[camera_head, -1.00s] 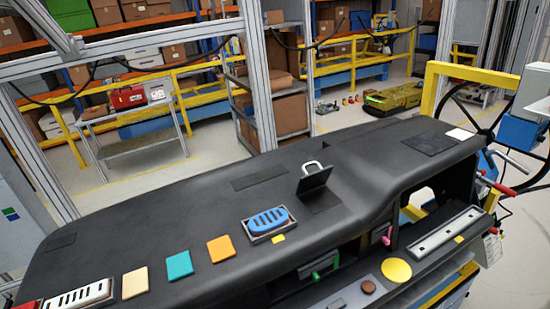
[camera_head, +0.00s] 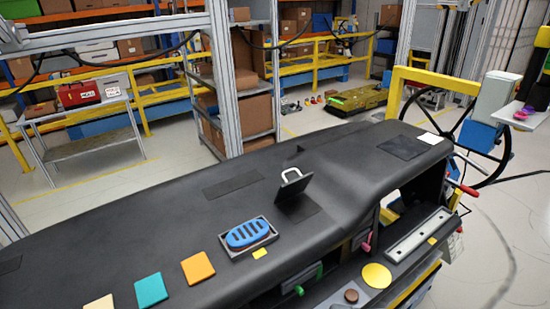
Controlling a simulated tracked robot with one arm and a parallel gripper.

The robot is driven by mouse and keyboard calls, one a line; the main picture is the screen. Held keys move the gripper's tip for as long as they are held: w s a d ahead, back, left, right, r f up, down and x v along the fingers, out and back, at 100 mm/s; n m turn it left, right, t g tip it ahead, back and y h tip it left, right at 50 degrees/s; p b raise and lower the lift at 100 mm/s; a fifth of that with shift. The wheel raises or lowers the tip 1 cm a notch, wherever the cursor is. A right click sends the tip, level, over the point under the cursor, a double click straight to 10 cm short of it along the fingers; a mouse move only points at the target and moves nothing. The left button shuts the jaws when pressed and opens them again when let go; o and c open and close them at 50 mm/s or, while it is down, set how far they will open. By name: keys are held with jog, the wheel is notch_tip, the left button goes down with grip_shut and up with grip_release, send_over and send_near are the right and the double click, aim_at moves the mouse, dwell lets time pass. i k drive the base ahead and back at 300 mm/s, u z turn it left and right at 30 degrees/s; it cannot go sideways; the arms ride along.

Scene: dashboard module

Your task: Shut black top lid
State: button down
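The black top lid (camera_head: 294,188) stands open on top of the black dashboard (camera_head: 130,222). It is tilted up, with a white loop handle (camera_head: 291,173) at its upper edge. A flat dark patch, perhaps its opening, lies in front of its foot. My gripper is not visible in this view, so its state and its distance from the lid do not show.
A blue ribbed piece in a grey tray (camera_head: 248,236) lies left of the lid. Orange (camera_head: 198,268) and teal (camera_head: 150,290) squares lie further left. A steering wheel (camera_head: 478,130) and yellow frame (camera_head: 440,80) stand at the right. Shelves stand behind.

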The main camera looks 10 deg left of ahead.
aim_at(290, 189)
jog(key=i, duration=0.9)
jog(key=z, duration=0.05)
